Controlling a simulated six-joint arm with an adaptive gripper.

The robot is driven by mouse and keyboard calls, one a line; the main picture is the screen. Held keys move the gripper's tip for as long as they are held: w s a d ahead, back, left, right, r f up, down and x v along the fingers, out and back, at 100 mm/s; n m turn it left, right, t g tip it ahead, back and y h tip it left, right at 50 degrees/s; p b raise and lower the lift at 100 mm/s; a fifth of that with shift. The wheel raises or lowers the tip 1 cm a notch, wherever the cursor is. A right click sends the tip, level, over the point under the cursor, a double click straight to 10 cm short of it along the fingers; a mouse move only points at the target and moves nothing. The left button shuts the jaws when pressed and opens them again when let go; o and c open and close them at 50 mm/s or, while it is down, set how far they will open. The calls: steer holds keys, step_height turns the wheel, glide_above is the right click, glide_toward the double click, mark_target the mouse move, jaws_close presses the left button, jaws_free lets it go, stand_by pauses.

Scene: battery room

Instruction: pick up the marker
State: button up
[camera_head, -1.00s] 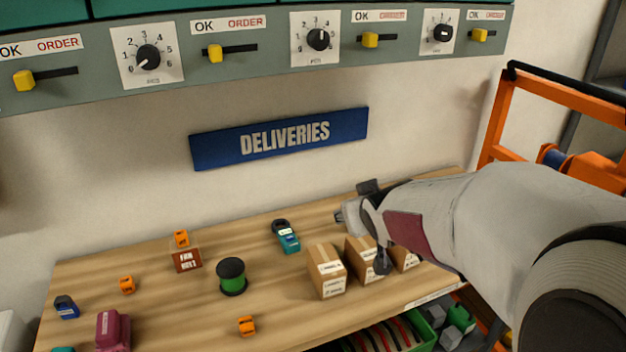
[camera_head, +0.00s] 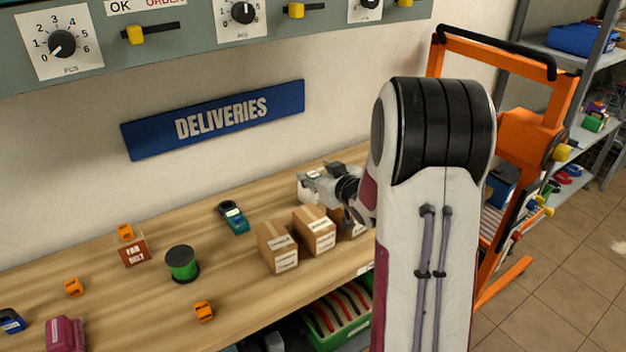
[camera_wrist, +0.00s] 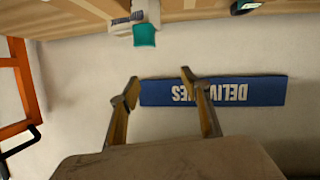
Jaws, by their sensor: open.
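I cannot make out a marker for sure in either view. My gripper (camera_wrist: 160,79) is open and empty in the wrist view, its two fingers apart in front of the wall. A teal block-like piece (camera_wrist: 145,35) beside a grey ridged part shows at the bench's back edge in the wrist view, beyond the fingertips. I cannot tell what it is.
Cardboard boxes (camera_head: 277,247) stand on the wooden bench (camera_head: 130,290) near my arm. A blue sign (camera_head: 213,120) hangs behind. An orange trolley (camera_head: 530,140) stands right.

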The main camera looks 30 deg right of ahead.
steer(key=t+y, duration=0.2)
glide_toward(313, 174)
steer(key=w+f, duration=0.1)
steer(key=w, duration=0.1)
steer(key=shift+f+t, duration=0.3)
steer(key=shift+f, duration=0.3)
steer(key=w, duration=0.2)
steer(key=shift+w+f, duration=0.15)
steer(key=shift+w, duration=0.1)
steer(key=shift+w, duration=1.75)
steer(key=shift+w+d, duration=0.1)
steer(key=shift+w, duration=0.8)
